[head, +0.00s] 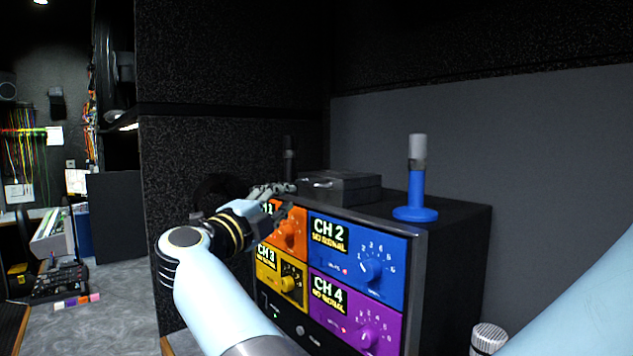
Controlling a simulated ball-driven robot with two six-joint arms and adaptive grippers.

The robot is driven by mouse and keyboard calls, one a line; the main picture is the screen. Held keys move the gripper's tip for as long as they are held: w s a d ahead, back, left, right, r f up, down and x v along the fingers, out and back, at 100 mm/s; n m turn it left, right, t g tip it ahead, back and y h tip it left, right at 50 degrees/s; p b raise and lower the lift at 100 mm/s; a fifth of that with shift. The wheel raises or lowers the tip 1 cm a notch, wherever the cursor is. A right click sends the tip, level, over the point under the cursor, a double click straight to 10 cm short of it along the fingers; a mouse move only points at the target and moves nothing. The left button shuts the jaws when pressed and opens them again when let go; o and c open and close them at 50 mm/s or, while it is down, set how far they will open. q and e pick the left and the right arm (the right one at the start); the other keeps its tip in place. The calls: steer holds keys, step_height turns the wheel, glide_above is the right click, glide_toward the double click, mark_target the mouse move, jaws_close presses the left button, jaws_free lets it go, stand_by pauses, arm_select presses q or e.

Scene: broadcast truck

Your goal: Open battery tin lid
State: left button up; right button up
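The battery tin (345,187) appears to be the dark flat box on top of the monitor unit. Its lid lies flat, and a small light latch or tab (318,183) shows at its left front. I cannot tell whether a fingertip touches the tin. My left gripper is not in view.
The monitor unit (421,262) has coloured channel panels with knobs. A blue-based upright stick with a grey top (416,180) stands right of the tin. A dark post (289,160) stands behind the gripper. A grey wall (530,140) closes off the back.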

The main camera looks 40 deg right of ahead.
mark_target(305, 185)
steer(key=p+x, duration=0.2)
steer(key=x, duration=0.7)
steer(key=shift+a, duration=0.1)
steer(key=shift+w+d+p, duration=0.15)
steer(key=shift+d+p, duration=0.15)
steer(key=shift+d, duration=0.05)
jaws_close()
